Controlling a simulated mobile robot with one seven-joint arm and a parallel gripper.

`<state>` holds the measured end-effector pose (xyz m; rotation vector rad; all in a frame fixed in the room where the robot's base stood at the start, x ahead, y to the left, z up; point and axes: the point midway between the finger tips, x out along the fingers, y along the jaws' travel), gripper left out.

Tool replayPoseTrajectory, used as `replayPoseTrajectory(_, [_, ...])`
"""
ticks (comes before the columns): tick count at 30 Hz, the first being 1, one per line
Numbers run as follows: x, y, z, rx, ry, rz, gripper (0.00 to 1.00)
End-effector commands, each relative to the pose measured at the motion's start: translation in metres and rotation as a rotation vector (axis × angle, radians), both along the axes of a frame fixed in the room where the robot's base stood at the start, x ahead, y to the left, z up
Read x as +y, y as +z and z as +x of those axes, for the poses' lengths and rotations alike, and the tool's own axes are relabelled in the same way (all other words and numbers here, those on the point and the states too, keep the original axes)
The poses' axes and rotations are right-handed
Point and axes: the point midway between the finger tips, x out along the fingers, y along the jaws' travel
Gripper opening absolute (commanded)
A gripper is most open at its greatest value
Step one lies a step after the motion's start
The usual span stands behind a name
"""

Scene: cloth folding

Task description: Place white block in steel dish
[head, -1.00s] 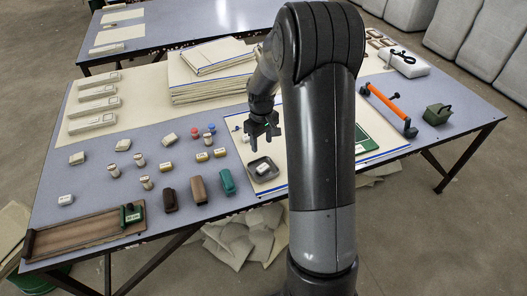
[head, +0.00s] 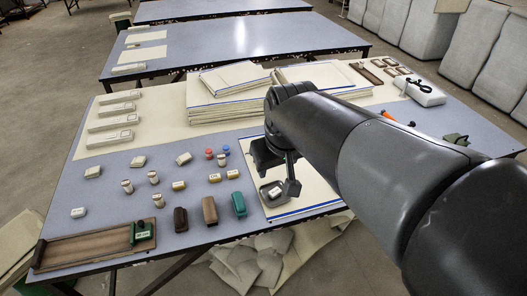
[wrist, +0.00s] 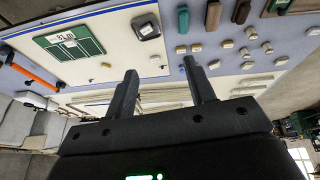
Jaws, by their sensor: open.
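The steel dish (head: 262,198) is a small dark grey square tray on the cream sheet near the table's front edge. A small white block (head: 275,191) with dark marks lies inside it. In the wrist view the dish (wrist: 137,21) is at top centre, with the white block (wrist: 147,29) in it. My gripper (head: 275,176) is open and empty; in the head view its fingers overlap the dish and partly hide it. In the wrist view my gripper's fingers (wrist: 160,69) stand apart with nothing between them, and the dish appears beyond their tips.
Several pale, brown and green blocks (head: 209,209) stand left of the dish. A wooden tray (head: 90,247) lies at front left. Folded cloth stacks (head: 228,90) are behind. An orange-handled tool (wrist: 32,73) and a green board (wrist: 68,41) lie on the table's other side.

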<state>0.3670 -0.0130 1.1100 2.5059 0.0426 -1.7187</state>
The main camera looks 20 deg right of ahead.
Motion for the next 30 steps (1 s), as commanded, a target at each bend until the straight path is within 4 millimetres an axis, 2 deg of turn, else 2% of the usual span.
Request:
replayPoseTrajectory(3, [0.006, 0.009, -0.031, -0.054, -0.028, 0.024, 0.5])
replayPoseTrajectory(6, [0.009, 0.011, -0.052, -0.084, -0.049, 0.044, 0.5])
replayPoseTrajectory(10, [0.012, 0.012, -0.069, -0.112, -0.067, 0.063, 0.5])
replayPoseTrajectory(15, [0.013, 0.011, -0.078, -0.123, -0.077, 0.074, 0.5])
replayPoseTrajectory(24, [0.013, 0.011, -0.077, -0.123, -0.077, 0.074, 0.5])
replayPoseTrajectory(30, [0.013, 0.011, -0.077, -0.123, -0.077, 0.074, 0.65])
